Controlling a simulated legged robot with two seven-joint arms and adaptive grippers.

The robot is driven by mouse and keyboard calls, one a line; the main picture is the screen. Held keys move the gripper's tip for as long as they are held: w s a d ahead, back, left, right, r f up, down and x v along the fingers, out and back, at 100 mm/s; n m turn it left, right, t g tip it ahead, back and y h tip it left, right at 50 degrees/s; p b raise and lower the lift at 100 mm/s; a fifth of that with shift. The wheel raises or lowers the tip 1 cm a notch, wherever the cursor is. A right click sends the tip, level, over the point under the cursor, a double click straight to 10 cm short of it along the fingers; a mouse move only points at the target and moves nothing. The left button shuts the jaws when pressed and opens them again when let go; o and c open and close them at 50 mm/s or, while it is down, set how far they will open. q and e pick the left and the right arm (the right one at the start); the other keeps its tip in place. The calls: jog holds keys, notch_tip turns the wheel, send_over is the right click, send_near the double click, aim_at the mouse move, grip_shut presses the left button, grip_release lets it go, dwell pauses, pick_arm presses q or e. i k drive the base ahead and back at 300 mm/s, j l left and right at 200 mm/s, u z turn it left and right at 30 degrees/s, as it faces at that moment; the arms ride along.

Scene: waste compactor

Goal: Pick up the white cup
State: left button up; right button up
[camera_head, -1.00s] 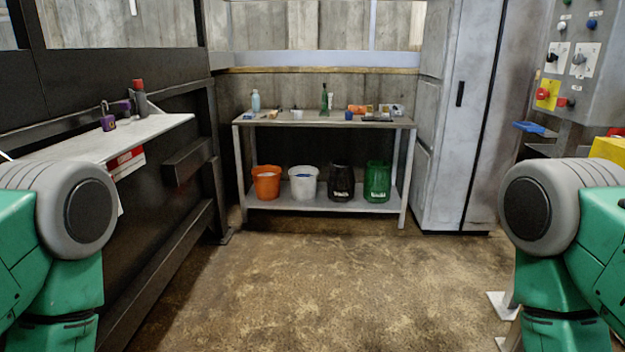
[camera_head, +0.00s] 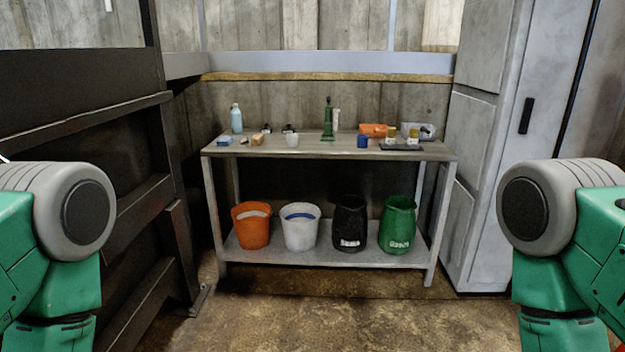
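A small white cup (camera_head: 292,140) stands upright on the top of a grey workbench (camera_head: 330,152), left of its middle. The cup stands apart from the things around it. My two green arms show at the left and right edges of the view, well short of the bench. Neither gripper is in view.
A blue cup (camera_head: 363,141), a green tool (camera_head: 328,120), a blue bottle (camera_head: 236,118) and an orange item (camera_head: 373,130) share the bench top. Several buckets stand on the lower shelf. A dark frame is at left, a grey cabinet (camera_head: 520,130) at right. The floor ahead is clear.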

aim_at(292, 139)
jog(key=i+j+z, duration=0.15)
jog(key=i, duration=0.75)
